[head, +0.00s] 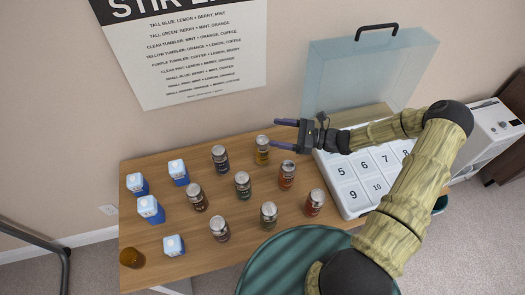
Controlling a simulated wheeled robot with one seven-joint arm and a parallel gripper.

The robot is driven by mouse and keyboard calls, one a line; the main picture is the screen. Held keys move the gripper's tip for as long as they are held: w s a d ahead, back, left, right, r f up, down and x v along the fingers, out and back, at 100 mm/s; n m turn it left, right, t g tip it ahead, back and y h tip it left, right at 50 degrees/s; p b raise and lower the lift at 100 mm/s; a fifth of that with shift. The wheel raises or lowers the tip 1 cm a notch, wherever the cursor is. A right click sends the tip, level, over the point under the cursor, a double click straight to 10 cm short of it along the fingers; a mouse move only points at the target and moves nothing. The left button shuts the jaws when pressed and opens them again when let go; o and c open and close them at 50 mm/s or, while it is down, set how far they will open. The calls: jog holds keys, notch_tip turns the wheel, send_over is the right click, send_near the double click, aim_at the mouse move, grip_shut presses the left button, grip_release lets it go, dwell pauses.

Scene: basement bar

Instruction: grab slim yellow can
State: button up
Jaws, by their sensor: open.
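The slim yellow can (262,151) stands upright at the back of the wooden table, with a silver top and a yellow body carrying a dark label. My gripper (276,134) reaches in from the right, with two purple fingers pointing left. The fingers are spread apart. In the head view, one fingertip appears above and to the right of the can, and the other overlaps the picture just right of the can's upper part. Nothing shows between the fingers. Whether a finger touches the can cannot be told from this view.
Several other cans stand nearby, including an orange one (287,175), a dark one (220,158) and a green one (242,185). Blue-and-white cartons (151,209) stand at left. A numbered white case (346,190) with a clear lid (345,75) is at right. A sign (190,50) hangs behind.

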jog(key=shift+f, duration=0.1)
jog(key=p, duration=0.1)
send_near(258, 144)
notch_tip(258, 144, down, 3)
jog(key=w+a, duration=0.2)
jog(key=a, duration=0.1)
jog(key=shift+w+a, duration=0.35)
jog(key=shift+a, duration=0.05)
jog(key=a+p, duration=0.1)
jog(key=a, duration=0.1)
jog(key=w+a+p, duration=0.1)
jog(key=a, duration=0.2)
jog(key=shift+a, duration=0.25)
jog(key=shift+w+a, duration=0.1)
jog(key=shift+a, duration=0.2)
jog(key=shift+c, duration=0.4)
jog(key=c, duration=1.1)
